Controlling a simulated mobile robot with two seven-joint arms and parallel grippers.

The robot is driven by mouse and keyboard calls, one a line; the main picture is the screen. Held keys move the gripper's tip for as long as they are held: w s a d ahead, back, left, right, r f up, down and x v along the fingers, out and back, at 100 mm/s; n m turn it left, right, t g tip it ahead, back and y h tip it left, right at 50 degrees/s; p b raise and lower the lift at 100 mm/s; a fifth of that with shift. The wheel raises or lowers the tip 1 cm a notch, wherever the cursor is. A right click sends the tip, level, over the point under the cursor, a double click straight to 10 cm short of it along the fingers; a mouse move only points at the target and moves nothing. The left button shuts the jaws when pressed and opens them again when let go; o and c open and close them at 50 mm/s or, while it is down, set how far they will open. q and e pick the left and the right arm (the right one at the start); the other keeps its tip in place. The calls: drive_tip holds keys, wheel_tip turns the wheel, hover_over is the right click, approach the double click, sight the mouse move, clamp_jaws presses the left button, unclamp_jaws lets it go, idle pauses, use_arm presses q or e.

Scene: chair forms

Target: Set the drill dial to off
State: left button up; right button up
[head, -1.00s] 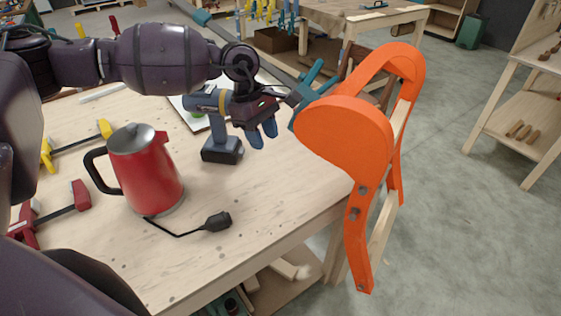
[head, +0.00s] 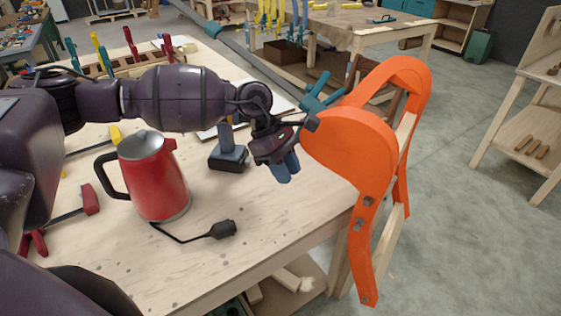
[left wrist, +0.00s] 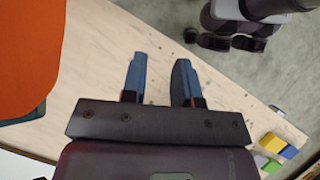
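The blue drill (head: 229,157) stands on its dark battery base on the workbench (head: 255,213). My left forearm hides its upper part, and its dial cannot be made out. My left gripper (head: 286,168) is to the right of the drill, above the bench, with its blue fingers pointing down. In the left wrist view the two fingers (left wrist: 160,78) are apart, with nothing between them but bare bench behind. The drill does not show in the left wrist view. My right gripper cannot be identified in either view.
An orange chair form (head: 352,145) stands clamped at the bench's right edge, close to my left gripper. A red kettle (head: 155,180) and a black cord plug (head: 222,229) are in front of the drill. Red clamps (head: 90,199) lie left. The front-right bench top is clear.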

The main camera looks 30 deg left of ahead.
use_arm(q)
drive_tip(key=shift+c, duration=1.3)
drive_tip(key=shift+s+a+f, duration=0.1)
drive_tip(key=shift+s+f, duration=0.1)
drive_tip(key=shift+f, duration=0.1)
clamp_jaws()
wheel_tip(320, 180, down, 5)
drive_tip(key=s+a+n+b, duration=0.1)
drive_tip(key=s+a, duration=0.1)
drive_tip(key=a, duration=0.1)
drive_tip(key=w+a+r+n+t+h+b, duration=0.1)
drive_tip(key=w+a+r+n+t+b, duration=0.15)
drive_tip(key=a, duration=0.55)
drive_tip(key=a+r+n+t+y+b, duration=0.1)
drive_tip(key=a+r+n+t+y, duration=0.6)
drive_tip(key=a+r+n, duration=0.9)
drive_tip(key=shift+m+t+h, duration=0.45)
drive_tip(key=shift+m+h, duration=0.15)
drive_tip(key=shift+m, duration=0.15)
drive_tip(key=shift+w+a+f+p, duration=0.1)
drive_tip(key=shift+w+a+f, duration=0.4)
drive_tip(key=shift+w+f, duration=0.9)
drive_tip(key=shift+w+a+f+p, duration=0.15)
drive_tip(key=shift+w+a+f, duration=0.4)
drive_tip(key=shift+w, duration=1.6)
drive_tip(key=shift+w+a+f+p, duration=0.1)
drive_tip(key=shift+w+a+f, duration=0.35)
drive_tip(key=shift+w+f, duration=0.95)
